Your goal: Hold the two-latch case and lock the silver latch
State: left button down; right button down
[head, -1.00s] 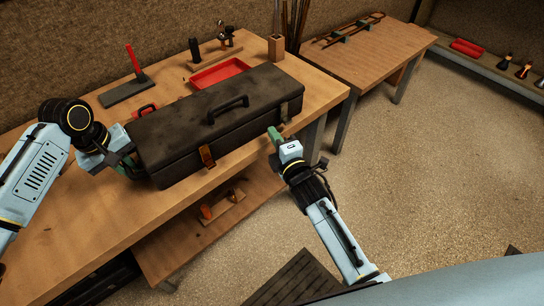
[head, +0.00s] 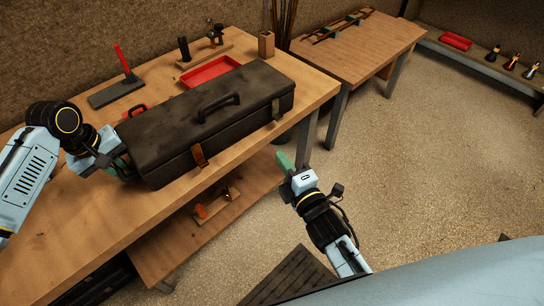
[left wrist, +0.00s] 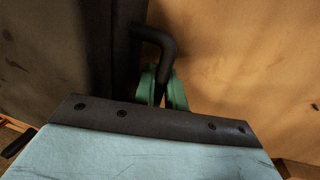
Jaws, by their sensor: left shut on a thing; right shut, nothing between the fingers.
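The dark two-latch case (head: 205,120) lies closed on the workbench. A copper-brown latch (head: 199,155) is on its front face towards the left. A small greyish latch (head: 277,110), likely the silver one, is near the right end of the front; it is too small to tell whether it is locked. My left gripper (head: 120,163) is at the case's left end. The left wrist view shows its green fingers (left wrist: 163,92) shut on the dark side handle (left wrist: 158,42). My right gripper (head: 285,161) is shut and empty, in front of the case's right end and apart from it.
The workbench (head: 60,210) has a red tray (head: 210,71) and a red-handled tool (head: 123,60) behind the case. A lower shelf (head: 165,245) holds a small wooden rack. A second table (head: 355,55) stands at the back right. Floor right of my right arm is clear.

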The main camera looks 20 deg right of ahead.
pick_arm(q)
jog(key=c, duration=1.4)
grip_release()
jog(key=shift+o, duration=0.2)
jog(key=shift+r, duration=0.1)
